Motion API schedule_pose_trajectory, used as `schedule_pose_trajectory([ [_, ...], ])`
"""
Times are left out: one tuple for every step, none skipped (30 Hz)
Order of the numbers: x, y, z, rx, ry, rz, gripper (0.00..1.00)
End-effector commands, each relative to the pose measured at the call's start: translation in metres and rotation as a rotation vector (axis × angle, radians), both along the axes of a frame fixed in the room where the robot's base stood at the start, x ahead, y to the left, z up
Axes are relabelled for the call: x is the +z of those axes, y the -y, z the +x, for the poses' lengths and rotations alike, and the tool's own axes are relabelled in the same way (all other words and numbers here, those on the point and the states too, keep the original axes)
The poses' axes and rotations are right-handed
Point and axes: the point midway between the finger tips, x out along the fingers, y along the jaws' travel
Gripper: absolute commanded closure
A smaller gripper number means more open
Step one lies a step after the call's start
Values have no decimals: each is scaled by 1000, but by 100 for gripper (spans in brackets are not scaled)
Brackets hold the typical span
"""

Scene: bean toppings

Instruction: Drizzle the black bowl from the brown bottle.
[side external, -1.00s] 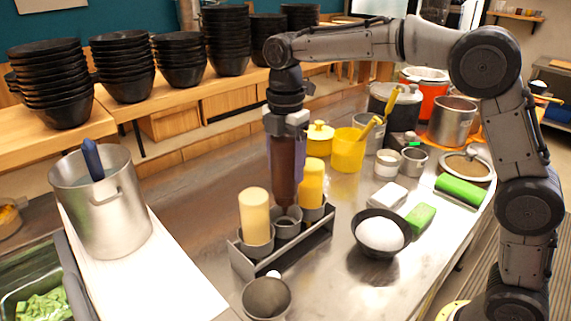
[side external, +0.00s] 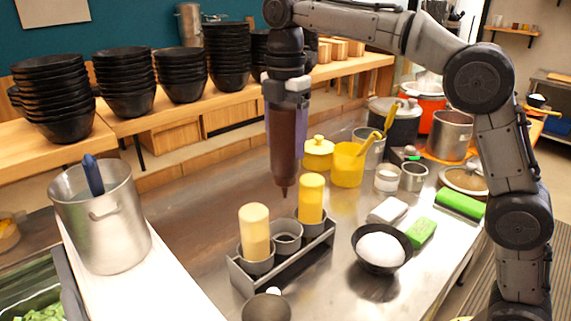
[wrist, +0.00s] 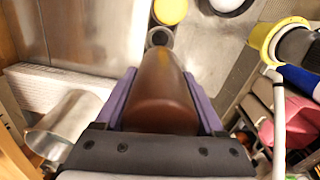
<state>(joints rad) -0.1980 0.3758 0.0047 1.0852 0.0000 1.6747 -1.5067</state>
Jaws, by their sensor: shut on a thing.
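My gripper (side external: 286,98) is shut on the brown bottle (side external: 284,150), which hangs upright with its narrow tip pointing down. The bottle's tip is above the metal rack (side external: 285,262), over its empty middle ring. In the wrist view the brown bottle (wrist: 160,95) lies between my gripper's two purple fingers (wrist: 162,112). The black bowl (side external: 382,262) stands on the steel counter to the right of the rack. It holds a white rounded mound (side external: 381,247).
A cream bottle (side external: 254,232) and a yellow bottle (side external: 311,198) stand in the rack's outer rings. Another dark bowl (side external: 267,306) sits in front. A green sponge (side external: 421,232) and a white block (side external: 389,210) lie near the black bowl. A steel pot (side external: 100,235) stands left.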

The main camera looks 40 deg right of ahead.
Motion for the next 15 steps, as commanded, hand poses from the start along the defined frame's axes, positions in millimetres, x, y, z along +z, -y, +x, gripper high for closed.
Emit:
schedule_pose_trajectory([
  [10, 0, 1, 0, 5, 1, 49],
  [15, 0, 1, 0, 5, 1, 49],
  [20, 0, 1, 0, 5, 1, 49],
  [25, 0, 1, 0, 5, 1, 49],
  [29, 0, 1, 0, 5, 1, 49],
  [34, 0, 1, 0, 4, 1, 49],
  [36, 0, 1, 0, 4, 1, 49],
  [39, 0, 1, 0, 3, 0, 49],
  [42, 0, 1, 0, 4, 1, 49],
  [45, 0, 1, 0, 4, 1, 49],
  [48, 0, 1, 0, 3, 0, 49],
  [51, 0, 1, 0, 3, 0, 49],
  [54, 0, 1, 0, 3, 0, 49],
  [57, 0, 0, 0, 4, 1, 49],
  [58, 8, -3, -19, 3, 0, 49],
])
